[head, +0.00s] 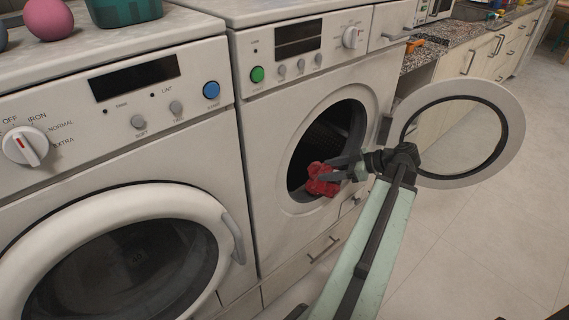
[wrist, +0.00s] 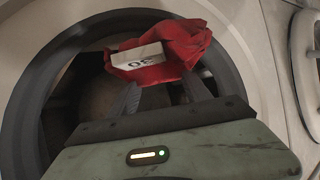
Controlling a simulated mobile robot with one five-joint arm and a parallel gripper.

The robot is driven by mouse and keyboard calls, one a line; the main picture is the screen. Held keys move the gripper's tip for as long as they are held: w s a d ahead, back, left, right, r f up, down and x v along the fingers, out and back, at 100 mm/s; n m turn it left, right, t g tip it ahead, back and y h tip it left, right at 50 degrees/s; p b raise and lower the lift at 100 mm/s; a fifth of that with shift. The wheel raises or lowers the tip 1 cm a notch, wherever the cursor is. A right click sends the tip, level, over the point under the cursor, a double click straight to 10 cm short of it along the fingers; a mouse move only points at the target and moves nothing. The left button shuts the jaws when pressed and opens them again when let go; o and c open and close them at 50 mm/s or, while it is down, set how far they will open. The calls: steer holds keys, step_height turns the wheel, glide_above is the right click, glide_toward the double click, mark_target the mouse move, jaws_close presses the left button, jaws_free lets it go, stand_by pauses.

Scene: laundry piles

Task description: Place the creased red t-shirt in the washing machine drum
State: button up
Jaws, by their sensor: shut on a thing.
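The red t-shirt (head: 322,180) is bunched up and held in my gripper (head: 345,172). In the head view it is at the open mouth of the right washing machine's drum (head: 325,138). In the wrist view the shirt (wrist: 192,42) lies across my fingertips (wrist: 155,85), with a white patch bearing dark digits. The dark drum opening (wrist: 75,100) is behind it. My gripper is shut on the shirt. Whether any of the shirt is past the rim is hard to tell.
The machine's round door (head: 510,120) stands wide open to the right, close to my arm. The left machine's door (head: 205,200) is shut. A pink ball (head: 48,18) and a green basket (head: 122,10) sit on top of the left machine. Floor (head: 470,250) at the right is clear.

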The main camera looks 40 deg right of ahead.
steer(key=w+d, duration=0.1)
steer(key=w, duration=1.6)
steer(key=shift+w+d+f+b, duration=0.1)
steer(key=shift+w+f+b, duration=0.05)
steer(key=shift+f+b, duration=1.7)
steer(key=shift+w+f+b, duration=0.15)
steer(key=shift+f+b, duration=1.7)
steer(key=o, duration=1.5)
steer(key=shift+o, duration=0.2)
